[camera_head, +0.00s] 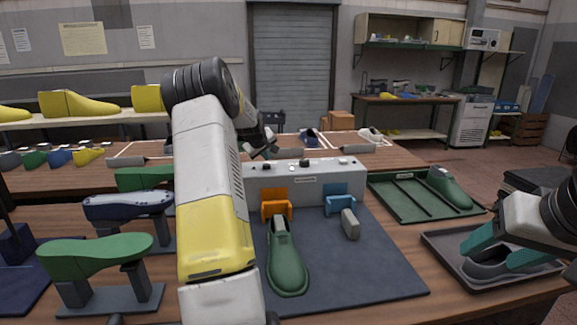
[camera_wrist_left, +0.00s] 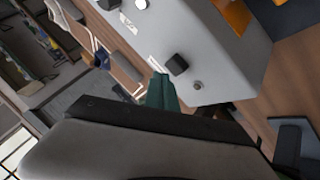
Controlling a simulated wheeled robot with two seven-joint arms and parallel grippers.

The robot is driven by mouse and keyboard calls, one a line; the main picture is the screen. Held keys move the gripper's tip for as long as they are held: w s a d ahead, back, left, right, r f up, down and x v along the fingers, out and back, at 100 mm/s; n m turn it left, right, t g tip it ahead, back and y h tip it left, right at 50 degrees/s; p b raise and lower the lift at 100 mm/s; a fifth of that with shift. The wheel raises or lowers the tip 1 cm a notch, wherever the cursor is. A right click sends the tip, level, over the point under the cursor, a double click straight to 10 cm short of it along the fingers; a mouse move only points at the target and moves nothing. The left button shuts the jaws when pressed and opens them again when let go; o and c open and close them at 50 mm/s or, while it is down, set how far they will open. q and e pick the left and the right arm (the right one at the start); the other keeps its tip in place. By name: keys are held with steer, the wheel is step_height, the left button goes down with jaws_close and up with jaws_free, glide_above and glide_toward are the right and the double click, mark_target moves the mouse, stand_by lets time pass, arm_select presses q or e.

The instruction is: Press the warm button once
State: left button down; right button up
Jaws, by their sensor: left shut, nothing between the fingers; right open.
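A light grey control box (camera_head: 318,184) stands at the back of a dark mat, with several small knobs and buttons along its top. Which one is the warm button I cannot read. My left gripper (camera_head: 268,147) is beyond my left arm, at the box's left end; its teal fingers (camera_wrist_left: 160,92) are shut and empty in the left wrist view. My right gripper (camera_head: 502,249) is open over a dark tray at the right.
Lasts on stands fill the left. A green tray (camera_head: 405,200) and dark tray (camera_head: 440,240) are right.

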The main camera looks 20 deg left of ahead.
mark_target(266, 165)
arm_select(q)
steer(key=shift+f, duration=0.15)
stand_by(0.5)
steer(key=shift+f, duration=0.25)
steer(key=shift+f, duration=0.6)
stand_by(0.8)
steer(key=shift+r, duration=1)
steer(key=shift+r, duration=2.5)
